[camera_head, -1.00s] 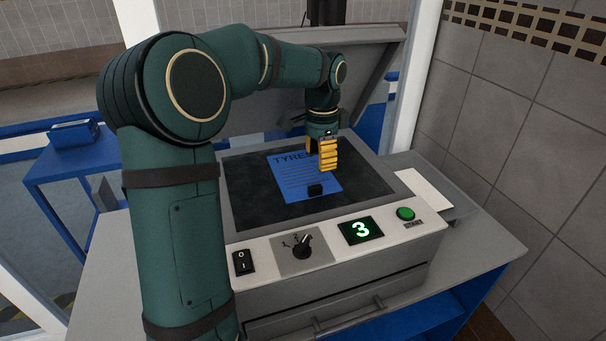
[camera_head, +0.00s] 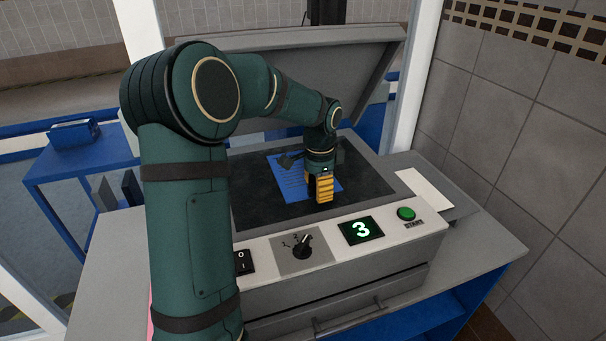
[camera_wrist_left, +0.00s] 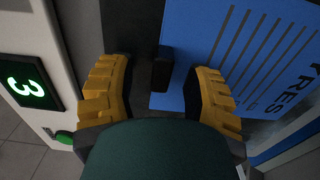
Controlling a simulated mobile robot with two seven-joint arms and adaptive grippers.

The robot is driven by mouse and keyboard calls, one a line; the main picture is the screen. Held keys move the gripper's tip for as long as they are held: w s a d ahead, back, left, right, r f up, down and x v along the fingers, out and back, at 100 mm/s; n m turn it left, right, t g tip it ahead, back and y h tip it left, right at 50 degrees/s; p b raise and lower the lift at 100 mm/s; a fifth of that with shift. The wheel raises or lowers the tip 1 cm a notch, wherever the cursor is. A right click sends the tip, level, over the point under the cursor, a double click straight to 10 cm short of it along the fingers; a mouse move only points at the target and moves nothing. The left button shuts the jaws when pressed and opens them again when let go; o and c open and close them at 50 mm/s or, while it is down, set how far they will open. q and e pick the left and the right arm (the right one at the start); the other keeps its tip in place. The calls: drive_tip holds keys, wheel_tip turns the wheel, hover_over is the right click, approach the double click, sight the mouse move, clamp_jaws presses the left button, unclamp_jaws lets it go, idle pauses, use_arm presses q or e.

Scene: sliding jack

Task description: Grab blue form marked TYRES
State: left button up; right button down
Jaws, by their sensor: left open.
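The blue form (camera_head: 287,181) marked TYRES lies flat on the dark glass (camera_head: 250,205) of the copier. Its heading is hidden by my arm in the head view, but "RES" shows in the left wrist view (camera_wrist_left: 235,50). A small black block (camera_wrist_left: 162,68) is at the form's edge; my gripper hides it in the head view. My left gripper (camera_head: 318,197) is open, low over the form's near right part. In the left wrist view its yellow fingers (camera_wrist_left: 163,85) stand apart, with the block between them. My right gripper is not in view.
The copier's lid (camera_head: 270,90) stands raised behind the glass. The front panel has a power switch (camera_head: 243,262), a dial (camera_head: 303,248), a display (camera_head: 361,230) reading 3 and a green START button (camera_head: 406,214). A white sheet (camera_head: 425,190) lies on the right side tray.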

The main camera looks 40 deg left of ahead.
use_arm(q)
clamp_jaws()
